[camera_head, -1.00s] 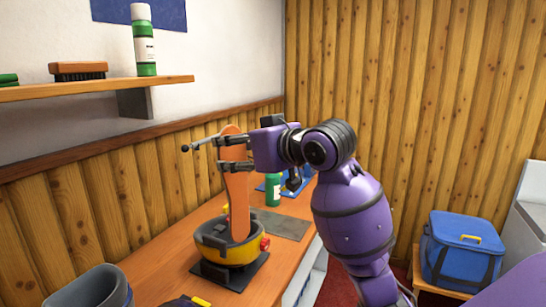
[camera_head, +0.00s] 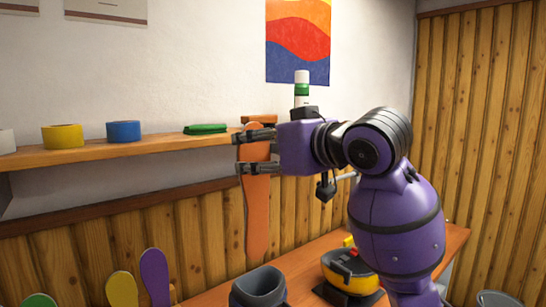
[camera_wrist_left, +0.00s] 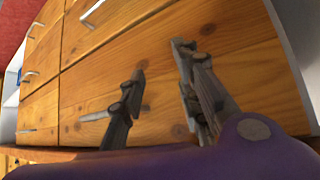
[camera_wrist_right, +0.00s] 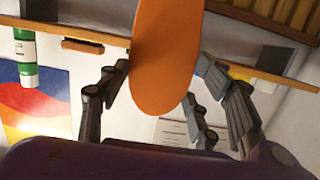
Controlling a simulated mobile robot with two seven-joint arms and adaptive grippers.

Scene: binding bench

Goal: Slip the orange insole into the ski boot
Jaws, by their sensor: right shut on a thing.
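The orange insole (camera_head: 257,215) hangs upright, its long end down, in my right gripper (camera_head: 256,152). The right wrist view also shows the insole (camera_wrist_right: 168,60) between the fingers. A dark grey, open-topped cuff (camera_head: 258,287), which looks like the ski boot, stands at the bottom edge of the head view. Its lower part is cut off. In that picture the insole's lower tip is just above the cuff; how far apart in depth I cannot tell. My left gripper (camera_wrist_left: 160,62) is open and empty before wooden drawers, and is outside the head view.
A yellow-and-black device (camera_head: 350,272) stands on the bench right of the cuff. Yellow, green and purple insoles (camera_head: 154,275) stand at the lower left. A wall shelf (camera_head: 120,148) behind the gripper carries tape rolls (camera_head: 62,136), a green pad and a bottle (camera_head: 302,90).

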